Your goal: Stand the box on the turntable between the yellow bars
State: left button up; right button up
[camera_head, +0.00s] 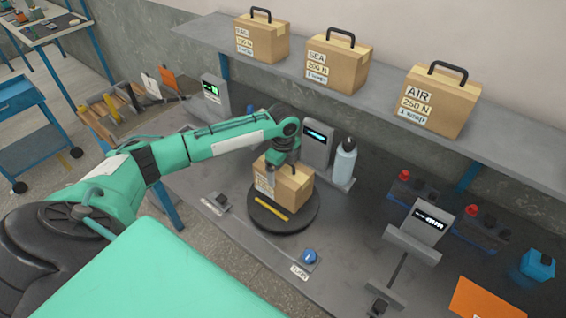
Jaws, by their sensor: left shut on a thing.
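A brown cardboard box (293,189) with a white label on its left face is at the black round turntable (300,222). It looks upright. I cannot tell whether its base touches the disc or hangs just above it. One yellow bar (270,208) shows on the turntable in front of the box. No second bar shows; the box may hide it. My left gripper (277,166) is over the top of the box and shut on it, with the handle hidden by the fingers. My right gripper is not in view.
Boxes labelled SEA (340,66) and AIR (443,100) and one more stand on the shelf (500,160) above. A small display (316,142) and a bottle (344,160) stand close behind the turntable. A blue button (309,256) is in front.

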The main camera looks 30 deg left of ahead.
pick_arm(q)
notch_tip(320, 180, down, 3)
jog(key=shift+p, duration=0.4)
jog(key=shift+f, duration=0.2)
jog(key=o, duration=1.8)
jog(key=shift+f, duration=0.15)
jog(key=shift+c, duration=0.2)
notch_tip(320, 180, up, 11)
jog(key=b, duration=0.3)
jog(key=shift+r, duration=0.6)
